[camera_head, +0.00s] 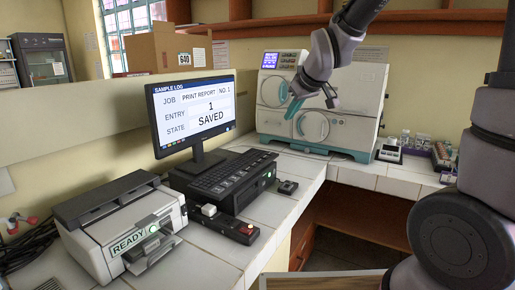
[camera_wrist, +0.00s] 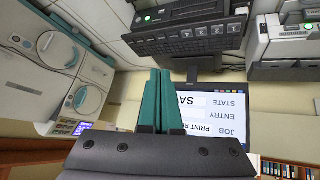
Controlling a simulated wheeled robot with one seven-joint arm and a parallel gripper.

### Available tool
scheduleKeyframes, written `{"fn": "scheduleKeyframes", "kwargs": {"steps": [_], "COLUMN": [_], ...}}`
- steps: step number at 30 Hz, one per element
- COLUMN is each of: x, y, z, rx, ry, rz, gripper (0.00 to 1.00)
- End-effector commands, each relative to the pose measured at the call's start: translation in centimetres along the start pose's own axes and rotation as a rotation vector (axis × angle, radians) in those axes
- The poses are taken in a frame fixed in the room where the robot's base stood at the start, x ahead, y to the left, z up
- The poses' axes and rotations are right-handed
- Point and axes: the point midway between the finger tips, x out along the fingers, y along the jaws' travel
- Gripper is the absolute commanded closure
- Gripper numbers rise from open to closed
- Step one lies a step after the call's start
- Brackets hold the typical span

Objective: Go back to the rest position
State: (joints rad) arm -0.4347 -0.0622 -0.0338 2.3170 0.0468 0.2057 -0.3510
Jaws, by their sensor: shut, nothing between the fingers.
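My gripper (camera_head: 293,107) is raised in the air in front of the white and teal incubator (camera_head: 350,95) at the back of the bench. Its teal fingers point down and to the left, toward the monitor side. In the wrist view the two fingers of my gripper (camera_wrist: 160,75) are together, with nothing held between them. The incubator also shows at the left of the wrist view (camera_wrist: 40,70), which is upside down. Its round doors look closed, though the gripper covers part of the front.
Small racks (camera_head: 388,152) of vials sit at the right. A cardboard box (camera_head: 168,48) stands behind. Air around the gripper looks clear.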

Motion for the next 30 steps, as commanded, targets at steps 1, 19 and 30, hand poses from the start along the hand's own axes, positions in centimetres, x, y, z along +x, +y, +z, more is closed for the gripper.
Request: {"fn": "scheduleKeyframes", "kwargs": {"steps": [1,19,30], "x": [-2.9,-21.8,-22.2], "y": [1.7,3.8,3.5], "z": [0.7,13.4,13.8], "rx": [0.09,0.91,0.938], "ry": [0.0,-0.047,-0.05], "rz": [0.02,0.108,0.108], "gripper": [1.0,1.0,1.0]}}
